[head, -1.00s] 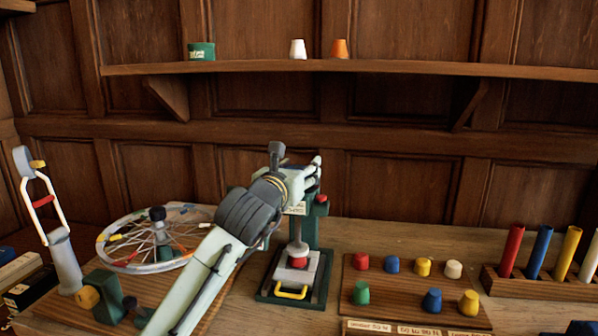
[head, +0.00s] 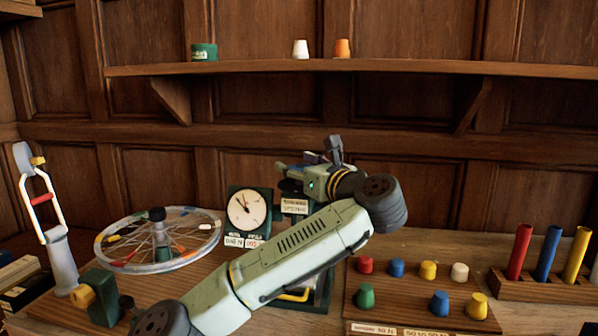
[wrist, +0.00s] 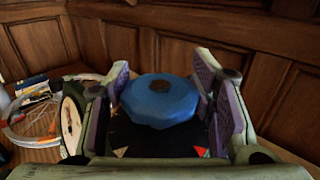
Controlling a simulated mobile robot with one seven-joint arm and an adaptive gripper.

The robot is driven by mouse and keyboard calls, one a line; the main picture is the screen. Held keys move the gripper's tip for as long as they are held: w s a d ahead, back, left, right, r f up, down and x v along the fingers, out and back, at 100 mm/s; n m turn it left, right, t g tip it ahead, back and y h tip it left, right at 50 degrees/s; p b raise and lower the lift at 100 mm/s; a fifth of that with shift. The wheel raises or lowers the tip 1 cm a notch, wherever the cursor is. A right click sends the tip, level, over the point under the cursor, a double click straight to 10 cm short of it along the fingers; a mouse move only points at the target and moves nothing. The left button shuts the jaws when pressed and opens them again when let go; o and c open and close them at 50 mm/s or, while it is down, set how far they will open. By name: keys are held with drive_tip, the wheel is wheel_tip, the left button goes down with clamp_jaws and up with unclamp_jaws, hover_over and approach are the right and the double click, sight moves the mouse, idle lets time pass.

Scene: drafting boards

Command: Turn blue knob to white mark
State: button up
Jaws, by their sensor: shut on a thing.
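The blue knob (wrist: 160,102) is a faceted disc with a small brown spot on top. It stands above a dark plate (wrist: 155,138) in the wrist view. A pale mark (wrist: 120,152) is at the plate's near left and a red mark (wrist: 200,151) at its near right. My gripper (wrist: 160,90) is shut on the knob, one finger pad on each side. In the head view my gripper (head: 292,176) is above the green stand, and its fingers largely hide the knob. I cannot see any pointer on the knob.
A round white dial (head: 246,210) stands beside the gripper. A spoked wheel (head: 180,240) lies to the left. A board of coloured pegs (head: 400,295) and a rack of coloured tubes (head: 548,285) are on the right. A shelf (head: 360,67) runs above.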

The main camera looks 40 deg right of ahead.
drive_tip(key=n+y+b, duration=0.1)
drive_tip(key=f+n+y+b, duration=0.1)
drive_tip(key=y+b, duration=0.1)
drive_tip(key=n+y+b, duration=0.1)
drive_tip(key=y+b, duration=0.1)
drive_tip(key=n+y+b, duration=0.1)
drive_tip(key=y+b, duration=0.1)
drive_tip(key=b, duration=0.1)
drive_tip(key=shift+s+f+n+g+b, duration=0.1)
drive_tip(key=shift+f+n+g+b, duration=0.05)
drive_tip(key=shift+n+g+b, duration=0.2)
drive_tip(key=shift+r+n+g+y+b, duration=0.25)
drive_tip(key=shift+n+g+y+b, duration=0.15)
drive_tip(key=shift+y, duration=0.4)
drive_tip(key=n+y, duration=0.1)
drive_tip(key=n+g+y, duration=0.1)
drive_tip(key=y, duration=0.1)
drive_tip(key=shift+a+r+g+p, duration=0.15)
drive_tip(key=shift+r+g+p, duration=0.15)
drive_tip(key=shift+r, duration=0.1)
drive_tip(key=shift+n+g+y+p, duration=0.55)
drive_tip(key=shift+n+y+p, duration=0.15)
drive_tip(key=shift+y, duration=0.2)
drive_tip(key=shift+a+n+g+y+p, duration=0.15)
drive_tip(key=shift+n+g+y+p, duration=0.4)
drive_tip(key=shift+n+y, duration=0.1)
drive_tip(key=shift+g, duration=0.25)
